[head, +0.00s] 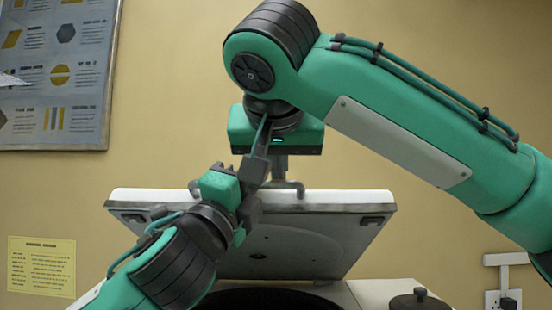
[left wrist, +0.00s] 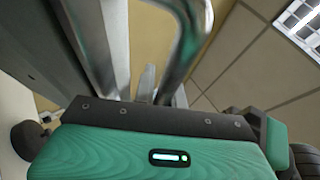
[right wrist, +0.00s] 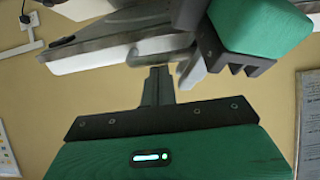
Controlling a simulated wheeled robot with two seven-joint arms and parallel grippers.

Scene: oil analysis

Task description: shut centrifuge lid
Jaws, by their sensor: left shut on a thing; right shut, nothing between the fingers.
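The centrifuge lid (head: 340,235) stands raised and tilted at the centre of the head view, its underside facing me. A metal handle (head: 291,187) runs along its top edge; a bent metal bar of it shows in the left wrist view (left wrist: 190,40). My left gripper (head: 256,168) reaches up from the lower left, in front of the lid, and is shut on the handle; the exact contact is partly hidden. My right gripper (head: 281,168) points down just above and behind the lid's top edge. It is shut and empty; its fingers show in the right wrist view (right wrist: 157,85).
The centrifuge's dark bowl opening (head: 265,299) lies below the lid. A dark knobbed cap (head: 418,300) sits on the white surface at the lower right. My two arms come close together above the lid. The wall behind carries a poster (head: 55,75) and a socket (head: 503,298).

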